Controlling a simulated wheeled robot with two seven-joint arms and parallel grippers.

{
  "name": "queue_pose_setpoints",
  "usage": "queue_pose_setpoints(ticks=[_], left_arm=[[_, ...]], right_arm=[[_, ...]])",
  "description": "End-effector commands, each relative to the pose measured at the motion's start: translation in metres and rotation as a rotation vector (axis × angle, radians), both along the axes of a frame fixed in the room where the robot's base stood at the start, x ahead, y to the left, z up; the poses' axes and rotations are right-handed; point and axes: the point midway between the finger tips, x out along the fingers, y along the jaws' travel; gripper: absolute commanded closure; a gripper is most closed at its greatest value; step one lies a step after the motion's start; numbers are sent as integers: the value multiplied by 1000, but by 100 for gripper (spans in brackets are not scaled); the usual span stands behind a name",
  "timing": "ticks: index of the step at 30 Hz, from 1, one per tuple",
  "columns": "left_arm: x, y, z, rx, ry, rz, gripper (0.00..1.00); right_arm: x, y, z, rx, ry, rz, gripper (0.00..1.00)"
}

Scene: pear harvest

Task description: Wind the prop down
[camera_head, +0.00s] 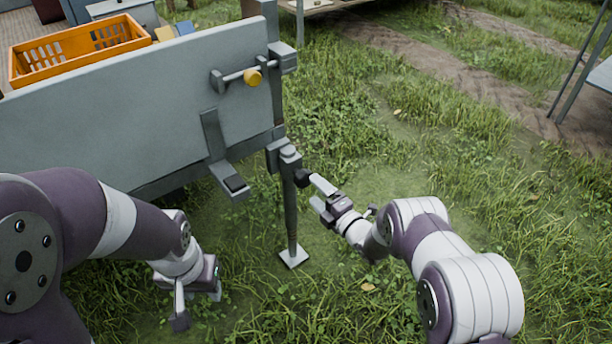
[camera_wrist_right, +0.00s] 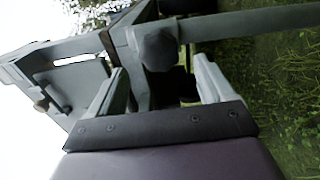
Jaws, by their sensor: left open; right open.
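The prop is a grey upright leg (camera_head: 291,215) at the rear corner of the trailer, with a square foot plate (camera_head: 294,258) on the grass. A dark crank knob (camera_head: 303,178) sticks out near its top. My right gripper (camera_head: 313,191) is open beside the knob, fingers pointing at it. In the right wrist view the knob (camera_wrist_right: 159,50) shows between the lines of the two open fingers (camera_wrist_right: 160,66), near their tips; I cannot tell if they touch it. My left gripper (camera_head: 196,302) is open and empty, low over the grass left of the prop.
The trailer's grey tailboard (camera_head: 130,110) fills the left, with a yellow-knobbed latch (camera_head: 252,77) and a bracket (camera_head: 230,178) jutting out below. An orange crate (camera_head: 75,50) stands on the bed. Grass right of the prop is open; a table (camera_head: 600,78) stands far right.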

Motion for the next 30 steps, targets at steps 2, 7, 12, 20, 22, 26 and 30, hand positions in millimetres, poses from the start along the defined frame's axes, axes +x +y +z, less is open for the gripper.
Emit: queue_pose_setpoints(ticks=[2, 7, 12, 20, 22, 26, 30], left_arm=[[0, 0, 14, 0, 0, 0, 57], [0, 0, 23, 0, 0, 0, 57], [0, 0, 23, 0, 0, 0, 57], [0, 0, 23, 0, 0, 0, 57], [0, 0, 23, 0, 0, 0, 57], [0, 0, 23, 0, 0, 0, 57], [0, 0, 23, 0, 0, 0, 57]], right_arm=[[-16, -13, 5, 1, 4, -2, 19], [-41, -30, 2, 0, 1, -1, 19], [-49, -35, 0, 1, 1, 1, 19], [-49, -35, -1, 1, 1, 1, 19], [-49, -35, -1, 1, 1, 1, 19], [-49, -35, -1, 11, 8, 1, 19], [-54, -46, -45, 95, 314, -77, 19]])
